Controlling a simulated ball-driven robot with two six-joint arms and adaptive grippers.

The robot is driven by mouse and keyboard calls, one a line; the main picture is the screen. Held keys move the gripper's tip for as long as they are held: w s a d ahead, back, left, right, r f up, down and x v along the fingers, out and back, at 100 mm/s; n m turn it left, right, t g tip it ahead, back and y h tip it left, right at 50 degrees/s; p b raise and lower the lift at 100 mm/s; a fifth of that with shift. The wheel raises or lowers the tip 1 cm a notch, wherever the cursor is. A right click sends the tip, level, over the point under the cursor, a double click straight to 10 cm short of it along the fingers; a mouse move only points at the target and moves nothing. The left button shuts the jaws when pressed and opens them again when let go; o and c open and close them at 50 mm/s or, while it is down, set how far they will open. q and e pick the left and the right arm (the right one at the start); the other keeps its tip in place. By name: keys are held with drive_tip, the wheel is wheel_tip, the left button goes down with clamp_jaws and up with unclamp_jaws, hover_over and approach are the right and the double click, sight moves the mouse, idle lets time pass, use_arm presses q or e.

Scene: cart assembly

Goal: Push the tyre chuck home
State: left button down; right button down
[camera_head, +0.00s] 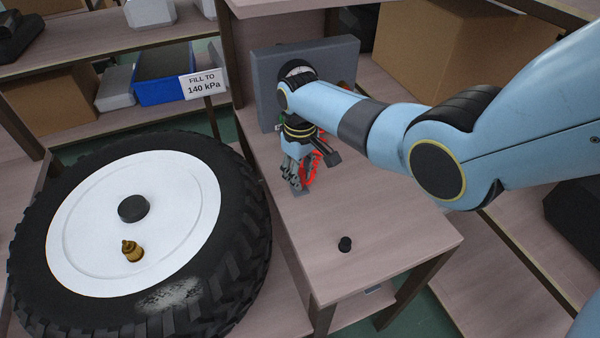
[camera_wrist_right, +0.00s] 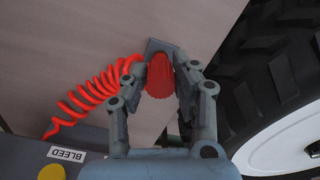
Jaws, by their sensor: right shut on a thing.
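My right gripper (camera_head: 297,183) is over the small table beside the wheel, in front of a grey unit. In the right wrist view, the gripper (camera_wrist_right: 160,70) is shut on a red ribbed piece (camera_wrist_right: 160,76), which looks like the chuck. A red coiled hose (camera_wrist_right: 95,92) runs beside it; its join to the piece is hidden by a finger. A grey plate shows just past the fingertips. A brass fitting (camera_head: 132,251) stands on the white disc of the wheel (camera_head: 90,215), well left of the gripper. My left gripper is not in view.
The grey unit (camera_head: 345,60) has a BLEED label (camera_wrist_right: 67,154) and a yellow disc (camera_wrist_right: 52,172). A small black cap (camera_head: 345,244) lies on the table (camera_head: 400,240). A sign (camera_head: 202,84) reads FILL TO 140 kPa. The table's front is otherwise clear.

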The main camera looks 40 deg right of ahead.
drive_tip(key=c, duration=1)
unclamp_jaws()
drive_tip(key=shift+o, duration=0.2)
drive_tip(key=shift+r, duration=0.1)
wheel_tip(320, 180, up, 12)
